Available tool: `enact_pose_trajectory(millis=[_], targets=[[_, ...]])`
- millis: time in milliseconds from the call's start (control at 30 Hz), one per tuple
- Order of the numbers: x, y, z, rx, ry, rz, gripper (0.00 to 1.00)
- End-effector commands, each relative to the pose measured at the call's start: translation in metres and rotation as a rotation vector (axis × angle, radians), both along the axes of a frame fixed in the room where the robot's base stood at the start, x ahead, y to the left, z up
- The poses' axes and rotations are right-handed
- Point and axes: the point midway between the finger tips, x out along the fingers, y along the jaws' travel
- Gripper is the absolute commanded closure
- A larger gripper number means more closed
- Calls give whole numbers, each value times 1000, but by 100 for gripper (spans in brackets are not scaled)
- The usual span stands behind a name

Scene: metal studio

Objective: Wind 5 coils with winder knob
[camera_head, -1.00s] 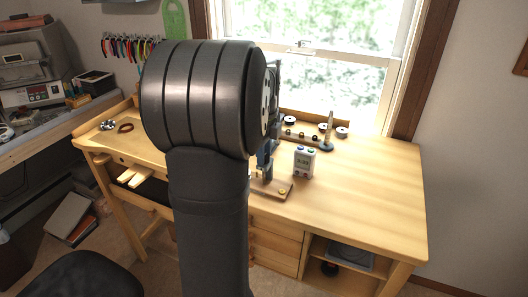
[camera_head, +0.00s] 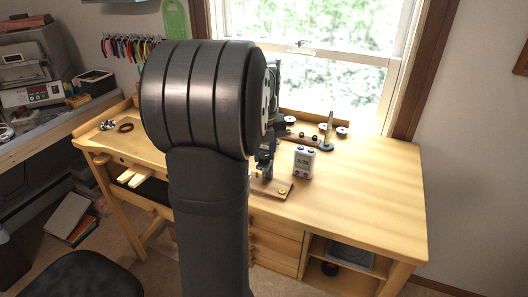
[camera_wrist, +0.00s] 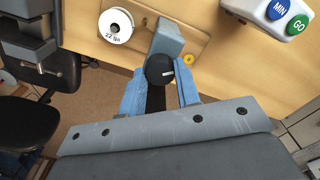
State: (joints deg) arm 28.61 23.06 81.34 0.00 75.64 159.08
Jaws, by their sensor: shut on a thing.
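The winder is a blue-grey block (camera_wrist: 168,40) on a small wooden base board (camera_head: 272,188). Its round black knob (camera_wrist: 160,70) with a white mark faces the wrist camera. My gripper (camera_wrist: 160,86) has its blue fingers on the left and right of the knob and is shut on it. In the camera_head view my gripper (camera_head: 265,160) is partly hidden behind my arm. A white spool marked 22 ga (camera_wrist: 116,25) stands to the left of the winder in the wrist view. A small brass-coloured round piece (camera_wrist: 188,59) is at the board's edge.
A white timer (camera_head: 304,162) stands right of the winder; its MIN and GO buttons show in the wrist view (camera_wrist: 285,14). A rack of spools (camera_head: 300,132) and an upright post (camera_head: 328,130) stand at the back. The wooden bench (camera_head: 375,185) is clear at the right.

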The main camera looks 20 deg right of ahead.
Motion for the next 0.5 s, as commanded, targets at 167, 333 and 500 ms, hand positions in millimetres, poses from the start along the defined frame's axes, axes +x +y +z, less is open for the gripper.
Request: enact_pose_trajectory(millis=[167,333,500], targets=[[1,0,1,-2,-4,-75,93],[1,0,1,-2,-4,-115,93],[1,0,1,-2,-4,-129,93]])
